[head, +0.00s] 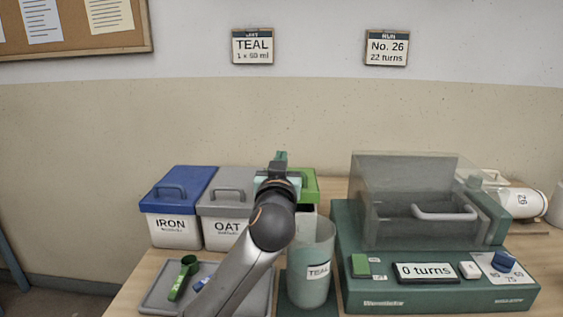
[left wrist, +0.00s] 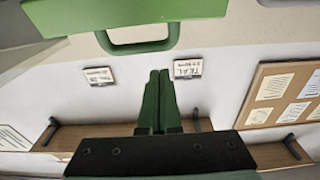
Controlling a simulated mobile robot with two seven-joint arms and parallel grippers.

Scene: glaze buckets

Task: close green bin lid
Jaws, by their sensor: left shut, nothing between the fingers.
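The green bin lid (head: 309,184) shows in the head view to the right of my left wrist, mostly hidden behind my arm. A dark gap shows below its front edge, above the white bin body; I cannot tell its exact tilt. In the left wrist view, the green handle (left wrist: 140,46) hangs across the top, with part of the lid (left wrist: 120,12) beside it. My left gripper (head: 281,156) is above the bin, its fingers (left wrist: 160,74) shut and empty, apart from the handle in the wrist picture. My right gripper is in neither view.
The blue-lidded IRON bin (head: 177,206) and grey-lidded OAT bin (head: 226,208) stand to the left. A TEAL bucket (head: 316,285) stands in front, a tray (head: 160,297) with a green scoop (head: 183,277) at front left. A green machine (head: 440,292) with a clear cover fills the right.

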